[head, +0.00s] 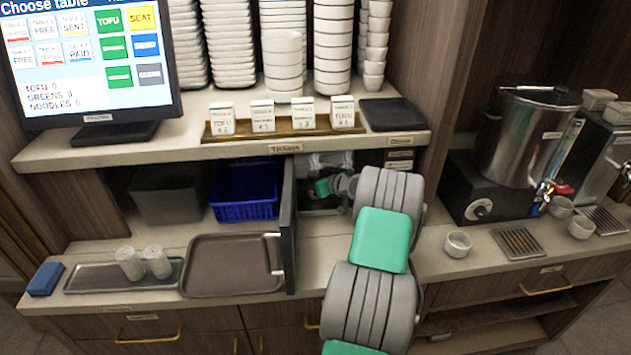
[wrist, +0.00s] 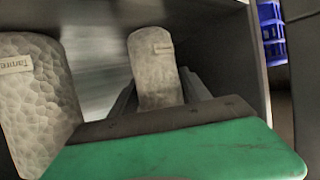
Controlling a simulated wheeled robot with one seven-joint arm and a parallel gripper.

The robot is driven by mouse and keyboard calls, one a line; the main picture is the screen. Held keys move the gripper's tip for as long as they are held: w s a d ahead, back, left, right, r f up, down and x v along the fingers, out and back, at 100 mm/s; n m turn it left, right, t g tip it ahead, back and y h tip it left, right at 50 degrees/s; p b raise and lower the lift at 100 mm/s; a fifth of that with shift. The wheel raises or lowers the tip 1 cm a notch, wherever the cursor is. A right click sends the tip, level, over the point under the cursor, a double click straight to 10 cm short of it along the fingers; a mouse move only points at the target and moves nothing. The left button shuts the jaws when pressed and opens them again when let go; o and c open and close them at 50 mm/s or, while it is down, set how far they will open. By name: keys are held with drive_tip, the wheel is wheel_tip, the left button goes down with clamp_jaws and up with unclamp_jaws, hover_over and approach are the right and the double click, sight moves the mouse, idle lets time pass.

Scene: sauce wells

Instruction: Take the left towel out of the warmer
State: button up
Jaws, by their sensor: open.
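The warmer (head: 288,222) stands open under the counter shelf in the head view, its dark door swung out to the front. My arm reaches into it, hiding much of the inside. In the wrist view, two pale rolled towels show inside: one towel (wrist: 158,55) in the middle, and another towel (wrist: 35,110) large at the left edge. My gripper (wrist: 155,95) is open, with its dark fingers on either side of the middle towel. I cannot tell whether they touch it. The blue basket shows on the right there, so the wrist view seems turned relative to the head view.
A blue basket (head: 243,210) stands left of the door. A brown tray (head: 225,270) lies in front on the counter, and a metal tray (head: 95,281) holds two white rolls (head: 130,263). A steel urn (head: 522,135) stands at the right.

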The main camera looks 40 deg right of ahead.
drive_tip(key=shift+c, duration=0.4)
drive_tip(key=c, duration=1)
drive_tip(key=shift+c, duration=0.2)
